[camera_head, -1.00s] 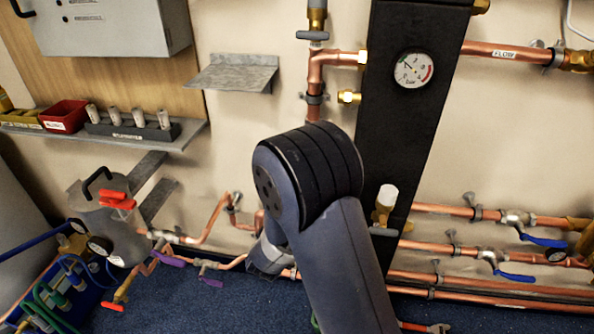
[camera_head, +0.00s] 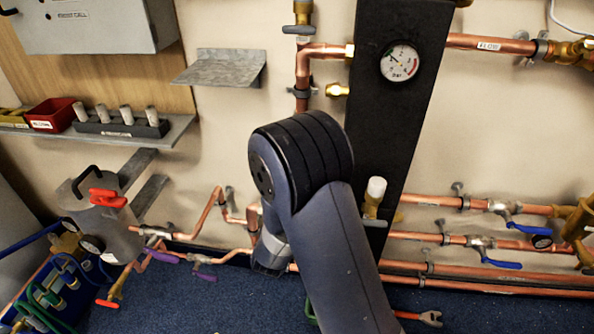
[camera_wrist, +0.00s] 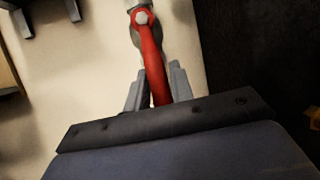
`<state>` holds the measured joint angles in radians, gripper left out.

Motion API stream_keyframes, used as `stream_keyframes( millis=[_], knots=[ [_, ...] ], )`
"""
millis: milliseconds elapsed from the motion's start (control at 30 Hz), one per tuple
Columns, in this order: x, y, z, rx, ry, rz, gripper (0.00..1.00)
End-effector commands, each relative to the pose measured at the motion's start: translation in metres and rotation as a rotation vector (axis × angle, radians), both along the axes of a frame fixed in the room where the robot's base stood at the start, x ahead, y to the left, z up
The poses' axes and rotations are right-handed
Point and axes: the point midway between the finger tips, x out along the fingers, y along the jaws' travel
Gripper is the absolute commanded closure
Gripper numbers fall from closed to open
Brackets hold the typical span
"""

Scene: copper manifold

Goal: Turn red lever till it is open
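In the wrist view a red lever (camera_wrist: 152,60) hangs from a hex nut on a grey metal fitting at the top. Its lower part runs down between the two grey fingers of my gripper (camera_wrist: 159,82). The fingers lie close on both sides of it; whether they press on it is unclear. The lever's lower end is hidden behind my gripper body. In the head view my arm covers the gripper and this lever. Other red handles show there at the left: one on the grey tank (camera_head: 108,197) and one low beside it (camera_head: 107,303).
A black panel with a gauge (camera_head: 400,63) stands right of my arm. Copper pipes (camera_head: 500,285) with blue-handled valves (camera_head: 500,264) run low on the right wall. A metal shelf (camera_head: 218,71) juts out at upper left. A red-handled wrench (camera_head: 421,317) lies on the blue floor.

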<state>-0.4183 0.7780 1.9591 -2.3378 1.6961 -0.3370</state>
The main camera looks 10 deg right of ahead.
Motion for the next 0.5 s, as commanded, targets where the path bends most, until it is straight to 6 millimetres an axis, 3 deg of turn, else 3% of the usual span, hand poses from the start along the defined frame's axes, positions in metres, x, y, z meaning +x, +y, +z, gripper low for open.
stream_keyframes(
  millis=[200,500],
  knots=[
    [0.0,0.0001,0.0,0.002,-0.001,0.001,0.61],
    [-0.0039,0.003,-0.002,0.001,0.0,0.003,0.61]
  ],
)
